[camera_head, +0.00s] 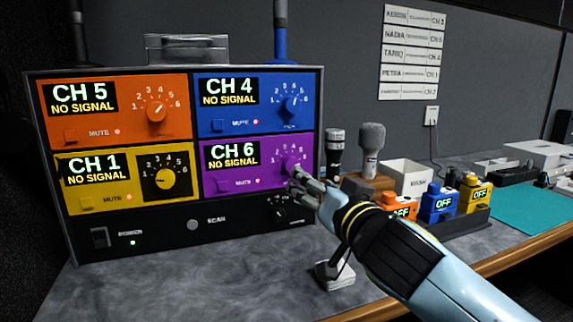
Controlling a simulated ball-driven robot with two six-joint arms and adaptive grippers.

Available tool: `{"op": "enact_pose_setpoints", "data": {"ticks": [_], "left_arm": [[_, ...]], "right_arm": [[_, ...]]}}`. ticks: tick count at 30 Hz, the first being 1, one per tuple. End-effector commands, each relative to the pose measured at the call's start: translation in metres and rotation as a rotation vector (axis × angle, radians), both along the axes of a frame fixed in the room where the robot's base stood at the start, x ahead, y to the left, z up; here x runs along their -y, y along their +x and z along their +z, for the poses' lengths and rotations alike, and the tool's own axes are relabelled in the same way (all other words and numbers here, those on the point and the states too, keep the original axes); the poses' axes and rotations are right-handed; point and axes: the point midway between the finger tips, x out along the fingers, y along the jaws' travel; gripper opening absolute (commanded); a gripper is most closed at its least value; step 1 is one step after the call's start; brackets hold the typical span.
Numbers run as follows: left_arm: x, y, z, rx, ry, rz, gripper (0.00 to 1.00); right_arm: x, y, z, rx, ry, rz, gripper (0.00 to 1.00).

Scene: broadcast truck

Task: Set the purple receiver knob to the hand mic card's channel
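The purple receiver panel (235,167) is at the lower right of the rack. Its display reads CH 6, NO SIGNAL. The purple knob (291,163) is at the panel's right, partly hidden by my fingertips. My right gripper (298,180) comes in from the right, its fingertips at the knob's lower right. I cannot tell whether they touch or grip it. Channel cards (413,52) hang on the back wall with names and CH numbers; the print is small, and I cannot tell which is the hand mic's. My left gripper is not in view.
The rack also has orange (115,110), blue (250,105) and yellow (125,177) receivers. Two microphones (371,148) stand behind my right arm. Coloured packs marked OFF (438,203) sit in a dark holder, with a white box (403,177) behind. The counter before the rack is mostly clear.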

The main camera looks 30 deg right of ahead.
Motion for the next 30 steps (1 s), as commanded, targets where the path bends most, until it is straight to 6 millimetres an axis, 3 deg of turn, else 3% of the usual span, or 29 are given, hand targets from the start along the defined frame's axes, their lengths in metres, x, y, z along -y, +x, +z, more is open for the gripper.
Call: {"op": "enact_pose_setpoints", "data": {"ticks": [8,15,21,28,30], "left_arm": [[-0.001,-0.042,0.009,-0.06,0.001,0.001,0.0],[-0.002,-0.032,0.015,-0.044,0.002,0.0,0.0],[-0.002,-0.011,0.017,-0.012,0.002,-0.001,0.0],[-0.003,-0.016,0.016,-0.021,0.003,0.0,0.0],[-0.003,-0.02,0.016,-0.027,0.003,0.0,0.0]], "right_arm": [[0.012,0.05,0.003,0.0,-0.002,-0.001,0.55],[0.021,0.088,0.001,-0.002,-0.002,-0.001,0.55],[0.024,0.099,0.0,-0.003,-0.001,0.0,0.55],[0.024,0.099,-0.001,-0.003,-0.001,0.0,0.55],[0.024,0.099,-0.001,-0.003,-0.001,0.0,0.46]]}}
